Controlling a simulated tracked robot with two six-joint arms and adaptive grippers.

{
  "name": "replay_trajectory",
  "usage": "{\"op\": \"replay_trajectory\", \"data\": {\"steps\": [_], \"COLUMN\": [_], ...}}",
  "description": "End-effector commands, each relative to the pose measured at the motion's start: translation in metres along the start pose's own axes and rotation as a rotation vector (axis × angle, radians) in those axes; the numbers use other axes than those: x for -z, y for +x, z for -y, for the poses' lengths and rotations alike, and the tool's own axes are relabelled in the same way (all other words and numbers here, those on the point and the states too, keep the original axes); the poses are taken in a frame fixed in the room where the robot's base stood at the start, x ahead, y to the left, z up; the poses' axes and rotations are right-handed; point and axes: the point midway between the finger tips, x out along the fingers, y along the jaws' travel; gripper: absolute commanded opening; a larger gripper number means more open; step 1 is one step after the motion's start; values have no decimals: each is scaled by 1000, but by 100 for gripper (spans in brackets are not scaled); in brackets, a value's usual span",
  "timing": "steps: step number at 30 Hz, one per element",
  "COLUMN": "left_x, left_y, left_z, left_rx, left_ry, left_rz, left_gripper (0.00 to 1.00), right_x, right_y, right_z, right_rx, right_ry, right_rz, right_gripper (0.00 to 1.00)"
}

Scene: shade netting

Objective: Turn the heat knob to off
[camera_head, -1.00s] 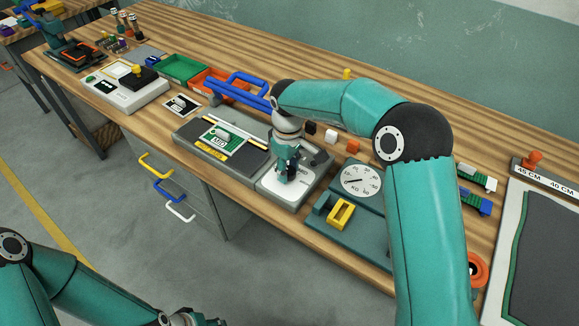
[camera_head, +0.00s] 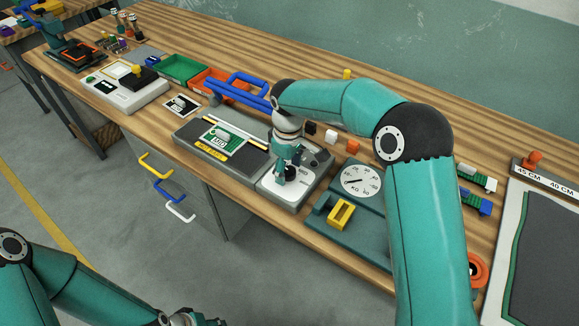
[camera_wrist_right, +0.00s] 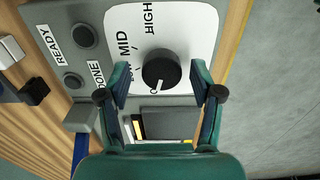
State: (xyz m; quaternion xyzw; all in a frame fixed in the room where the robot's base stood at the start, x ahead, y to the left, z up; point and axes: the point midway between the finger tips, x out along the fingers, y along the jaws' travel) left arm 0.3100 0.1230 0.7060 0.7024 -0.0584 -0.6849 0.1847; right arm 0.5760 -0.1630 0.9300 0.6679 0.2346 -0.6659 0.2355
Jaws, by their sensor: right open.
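The heat knob (camera_wrist_right: 161,69) is a round black knob on a white dial plate (camera_wrist_right: 190,38) marked MID and HIGH. A light pointer mark shows on its lower edge, turned toward a partly hidden label at the low end, away from MID and HIGH. My right gripper (camera_wrist_right: 160,84) is open, its fingers on either side of the knob's near part; I cannot tell whether they touch it. In the head view my right gripper (camera_head: 286,172) is over the white dial plate at the press's right end. My left gripper (camera_head: 190,319) is cut off at the bottom edge.
Two dark lamps, READY (camera_wrist_right: 83,35) and DONE (camera_wrist_right: 73,81), sit beside the dial. A blue handle (camera_head: 240,90) rises behind the press. A green scale (camera_head: 362,180) with a yellow block (camera_head: 340,213) stands close on the right.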

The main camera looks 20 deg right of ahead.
Motion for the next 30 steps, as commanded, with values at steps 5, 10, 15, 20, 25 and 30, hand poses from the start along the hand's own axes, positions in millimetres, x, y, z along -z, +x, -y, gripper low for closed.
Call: {"op": "replay_trajectory", "data": {"steps": [5,10,15,20,25,30], "left_x": [0,0,0,0,0,0], "left_y": [0,0,0,0,0,0], "left_z": [0,0,0,0,0,0], "left_rx": [0,0,0,0,0,0], "left_ry": [0,0,0,0,0,0], "left_rz": [0,0,0,0,0,0], "left_gripper": [40,40,40,40,40,40], "right_x": [0,1,2,2,2,1], "right_y": [-5,-26,-61,-91,-112,-119], "right_z": [0,0,0,-1,-1,-1], "right_rx": [1,-1,-1,-1,-1,0], "right_ry": [0,0,1,0,0,0], "right_rz": [1,-2,-3,-3,-1,0], "right_gripper": [65,65,65,65,65,65]}}
